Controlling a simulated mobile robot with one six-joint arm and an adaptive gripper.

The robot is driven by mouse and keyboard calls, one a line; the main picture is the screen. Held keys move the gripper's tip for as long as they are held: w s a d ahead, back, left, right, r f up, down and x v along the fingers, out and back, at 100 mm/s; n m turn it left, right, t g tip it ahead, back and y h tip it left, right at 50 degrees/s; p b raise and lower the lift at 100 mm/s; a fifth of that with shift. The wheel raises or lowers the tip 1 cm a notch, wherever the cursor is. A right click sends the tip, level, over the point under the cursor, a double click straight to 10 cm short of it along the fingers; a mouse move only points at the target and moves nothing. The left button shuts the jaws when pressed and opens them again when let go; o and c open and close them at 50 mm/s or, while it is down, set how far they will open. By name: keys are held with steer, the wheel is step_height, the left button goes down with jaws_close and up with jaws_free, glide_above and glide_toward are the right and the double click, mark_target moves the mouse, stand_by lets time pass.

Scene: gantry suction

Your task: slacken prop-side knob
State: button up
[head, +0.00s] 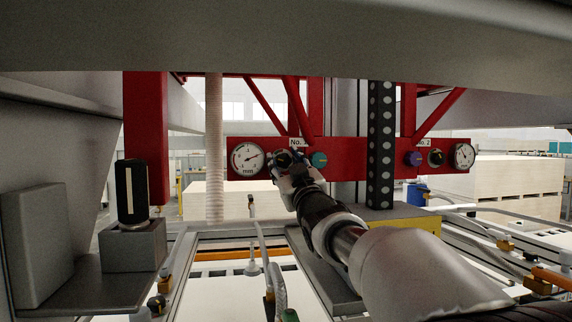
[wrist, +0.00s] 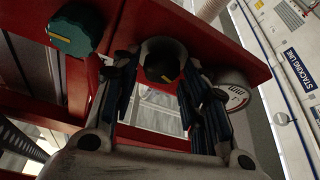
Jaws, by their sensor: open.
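A dark round knob (wrist: 160,66) with a short yellow mark sits on the red beam (head: 345,150), beside the left gauge. My gripper (wrist: 158,88) is open, with one finger on each side of this knob in the wrist view; whether they touch it is unclear. In the head view my gripper (head: 288,168) partly covers it. A teal knob (head: 319,159) is just to its right; it also shows at upper left in the wrist view (wrist: 75,30). Further right are a purple knob (head: 414,159) and another dark knob (head: 436,158). No label tells which is prop-side.
A left gauge (head: 248,159) and a right gauge (head: 464,157) are at the beam's ends. A dark column with pale dots (head: 382,150) stands between the knob groups. A black cylinder (head: 131,190) stands on a grey block at left. Hoses and rails lie below.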

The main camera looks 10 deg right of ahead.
steer(key=shift+s, duration=0.1)
steer(key=v, duration=1.1)
steer(key=shift+s+f, duration=0.15)
steer(key=shift+s, duration=0.2)
steer(key=shift+d, duration=0.1)
